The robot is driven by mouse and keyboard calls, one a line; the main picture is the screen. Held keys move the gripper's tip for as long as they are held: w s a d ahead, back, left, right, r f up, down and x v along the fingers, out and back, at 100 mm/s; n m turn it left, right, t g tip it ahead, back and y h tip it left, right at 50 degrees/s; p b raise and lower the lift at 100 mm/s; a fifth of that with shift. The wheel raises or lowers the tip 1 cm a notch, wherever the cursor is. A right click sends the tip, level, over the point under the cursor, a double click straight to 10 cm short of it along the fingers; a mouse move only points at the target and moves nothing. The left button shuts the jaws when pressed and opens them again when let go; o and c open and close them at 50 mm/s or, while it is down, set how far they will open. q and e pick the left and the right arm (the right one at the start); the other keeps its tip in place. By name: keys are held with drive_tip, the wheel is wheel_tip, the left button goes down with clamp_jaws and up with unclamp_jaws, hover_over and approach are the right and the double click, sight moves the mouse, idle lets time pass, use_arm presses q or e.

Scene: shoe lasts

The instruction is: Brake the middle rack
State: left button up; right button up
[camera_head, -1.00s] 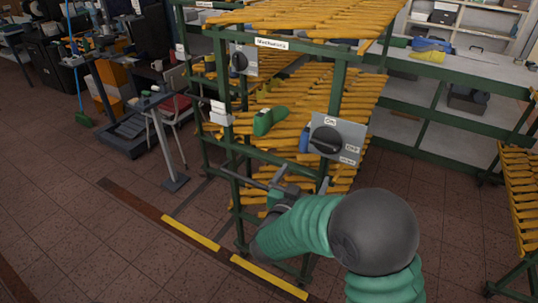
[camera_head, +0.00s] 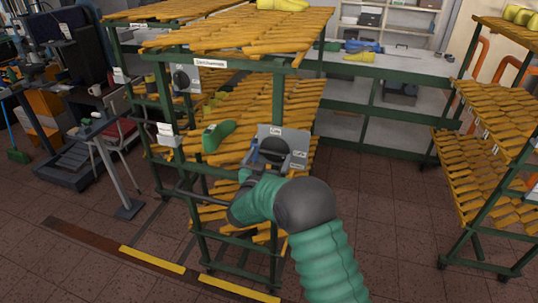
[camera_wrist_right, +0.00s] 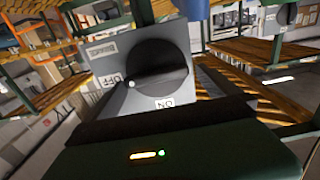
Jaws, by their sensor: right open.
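The rack with green posts (camera_head: 276,110) and yellow slatted shelves stands in the middle of the head view. A grey plate (camera_head: 296,132) on its front post carries a round black knob (camera_head: 273,150). In the right wrist view the knob (camera_wrist_right: 150,66) is close ahead, and its white dot is on the side of the OFF label; the ON label is nearer to me. My right gripper (camera_head: 250,155) is open at the plate's lower left, partly hidden by my own wrist; I cannot tell whether it touches the knob. My left gripper is not in view.
A green shoe last (camera_head: 218,136) lies on a shelf left of the plate. A second black knob (camera_head: 181,79) is on a post further left. Another slatted rack (camera_head: 490,150) stands at the right. Open tiled floor (camera_head: 400,215) lies between the racks.

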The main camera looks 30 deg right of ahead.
drive_tip(key=shift+w+d, duration=0.15)
drive_tip(key=shift+d, duration=0.3)
drive_tip(key=shift+d+f, duration=0.15)
drive_tip(key=shift+d, duration=0.2)
drive_tip(key=shift+c, duration=0.4)
drive_tip(key=shift+w, duration=0.1)
drive_tip(key=shift+c, duration=1.1)
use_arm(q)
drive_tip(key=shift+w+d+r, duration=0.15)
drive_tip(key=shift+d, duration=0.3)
use_arm(e)
drive_tip(key=shift+a, duration=0.15)
drive_tip(key=c, duration=0.8)
